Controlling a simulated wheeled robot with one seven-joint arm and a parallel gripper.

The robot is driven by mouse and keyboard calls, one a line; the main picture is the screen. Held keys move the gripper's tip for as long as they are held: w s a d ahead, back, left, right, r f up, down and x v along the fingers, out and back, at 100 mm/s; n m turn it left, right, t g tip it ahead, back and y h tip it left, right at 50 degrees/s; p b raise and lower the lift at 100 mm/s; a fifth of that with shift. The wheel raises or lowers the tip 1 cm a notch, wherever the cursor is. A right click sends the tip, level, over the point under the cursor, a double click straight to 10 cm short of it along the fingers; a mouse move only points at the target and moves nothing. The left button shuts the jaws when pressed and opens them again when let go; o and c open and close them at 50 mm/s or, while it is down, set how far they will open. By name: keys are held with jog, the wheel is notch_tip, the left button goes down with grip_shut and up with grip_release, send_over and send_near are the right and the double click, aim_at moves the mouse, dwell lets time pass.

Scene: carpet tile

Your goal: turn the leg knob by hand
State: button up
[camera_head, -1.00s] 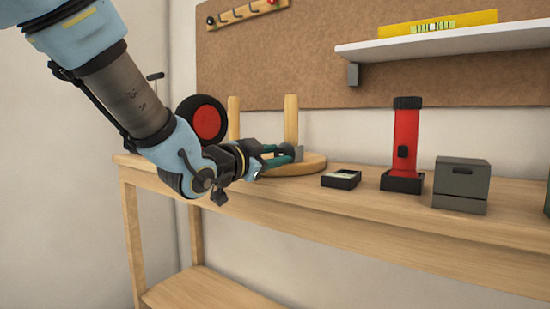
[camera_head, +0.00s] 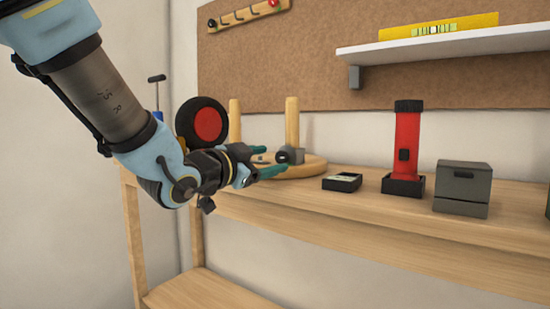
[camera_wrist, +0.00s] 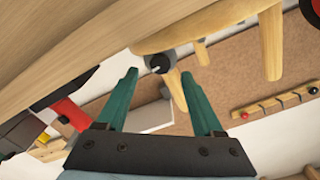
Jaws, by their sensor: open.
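An upturned wooden stool lies on the bench, its round seat (camera_head: 310,168) down and its legs (camera_head: 292,120) up. A small grey knob (camera_head: 291,155) with a dark centre sits low on the nearer leg. In the wrist view the knob (camera_wrist: 160,63) has a pale mark and lies just beyond the fingertips, roughly midway between them. My gripper (camera_head: 275,161) is open and empty, left of the knob, with green fingers pointing at it. The wrist view shows both fingers of my gripper (camera_wrist: 159,73) spread, apparently clear of the knob.
On the bench (camera_head: 370,222), right of the stool, are a small dark box (camera_head: 342,182), a red flashlight (camera_head: 406,145) and a grey box (camera_head: 462,187). A black wheel with a red hub (camera_head: 203,122) stands behind my arm. A shelf (camera_head: 450,45) holds a yellow level.

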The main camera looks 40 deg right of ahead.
aim_at(279, 157)
jog(key=v, duration=0.7)
jog(key=shift+a+p, duration=0.25)
jog(key=shift+p, duration=0.05)
jog(key=d+n+p, duration=0.2)
jog(key=p, duration=0.2)
jog(key=w+d+n+p, duration=0.1)
jog(key=d+n+p, duration=0.1)
jog(key=p, duration=0.3)
jog(key=d+n+p, duration=0.2)
jog(key=n+p, duration=0.2)
jog(key=p, duration=0.1)
jog(key=shift+w+r, duration=0.3)
jog(key=shift+w, duration=0.05)
jog(key=shift+f+x, duration=0.15)
jog(key=shift+x, duration=1.2)
jog(key=shift+f+x, duration=0.1)
jog(key=shift+x, duration=1.25)
jog(key=shift+c, duration=0.3)
